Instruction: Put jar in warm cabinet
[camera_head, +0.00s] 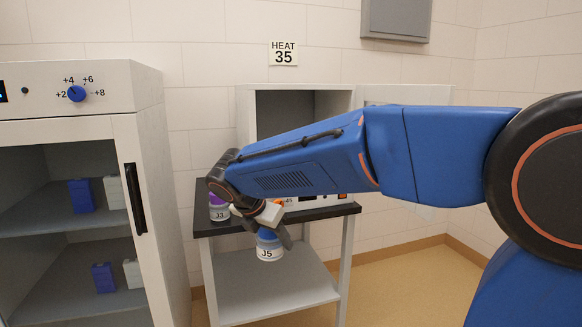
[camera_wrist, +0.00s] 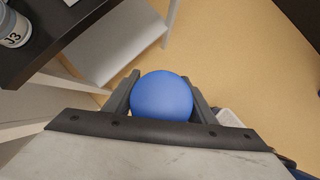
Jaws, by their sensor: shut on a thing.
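A jar labelled J5 (camera_head: 270,252) with a blue lid is in my gripper (camera_head: 270,232), in front of the dark table top and a little below its level. In the wrist view its round blue lid (camera_wrist: 161,95) sits between the two fingers of my gripper (camera_wrist: 161,88). Another jar labelled J3 (camera_head: 219,210), with a purple lid, stands on the left end of the table top; its side also shows in the wrist view (camera_wrist: 14,30). The warm cabinet (camera_head: 244,120), under the HEAT 35 sign, stands open on the table. My arm hides much of its front and opening.
The table (camera_head: 204,222) has a dark top and a lower grey shelf (camera_head: 275,290). On the left stands a white cabinet (camera_head: 150,110) with a dial, a black handle and several blue and white boxes inside. The floor (camera_head: 400,285) to the right is clear.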

